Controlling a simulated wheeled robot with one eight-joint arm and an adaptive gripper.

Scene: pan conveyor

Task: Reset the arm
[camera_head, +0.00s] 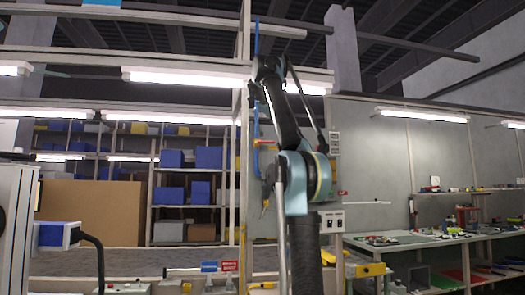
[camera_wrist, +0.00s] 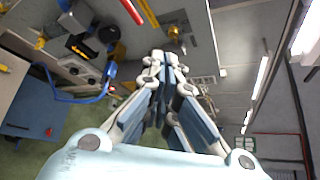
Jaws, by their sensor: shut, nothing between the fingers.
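My arm stands folded upright in the middle of the head view, with its elbow at mid height and a dark link rising to a joint near the lamps. My gripper (camera_wrist: 165,58) shows in the wrist view with its two grey and blue fingers brought together at the tips. It is shut and empty. I cannot make out the gripper clearly in the head view.
Shelves with blue bins (camera_head: 208,157) stand at the back left, beside a large brown panel (camera_head: 92,212). A workbench (camera_head: 420,239) with small parts runs along the right wall. A control box with a blue cable (camera_wrist: 75,98) shows left in the wrist view.

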